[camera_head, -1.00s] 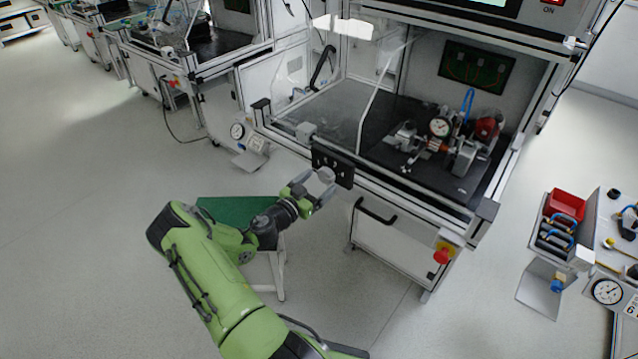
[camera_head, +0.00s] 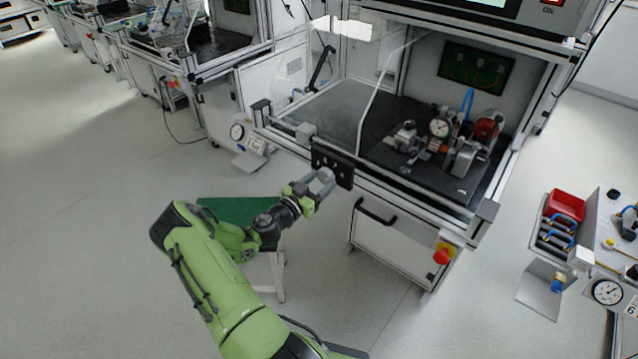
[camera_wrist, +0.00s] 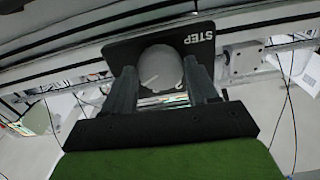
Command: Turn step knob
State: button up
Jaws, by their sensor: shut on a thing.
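The step knob (camera_wrist: 160,68) is a round grey knob with a pale pointer line, on a black panel (camera_wrist: 208,62) marked STEP in the wrist view. In the head view the black panel (camera_head: 345,172) is fixed to the front rail of the test bench. My gripper (camera_wrist: 160,78) is shut on the knob, with one finger on each side of it. In the head view my gripper (camera_head: 326,180) reaches the panel from the lower left, and the knob is mostly hidden by the fingers.
The bench (camera_head: 400,160) holds a fixture with a dial gauge (camera_head: 439,128). A drawer handle (camera_head: 375,211) and a red-and-yellow stop button (camera_head: 442,255) are below right of the panel. A green-topped stool (camera_head: 235,208) stands under my arm.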

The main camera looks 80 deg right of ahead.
jog(key=n+b, duration=0.1)
jog(key=n, duration=1.2)
jog(key=shift+r, duration=0.1)
jog(key=n+p, duration=0.1)
jog(key=n, duration=0.3)
jog(key=n+p, duration=0.1)
jog(key=n, duration=0.2)
jog(key=shift+n, duration=0.3)
jog(key=n+p, duration=0.2)
jog(key=n, duration=0.3)
jog(key=shift+n, duration=0.4)
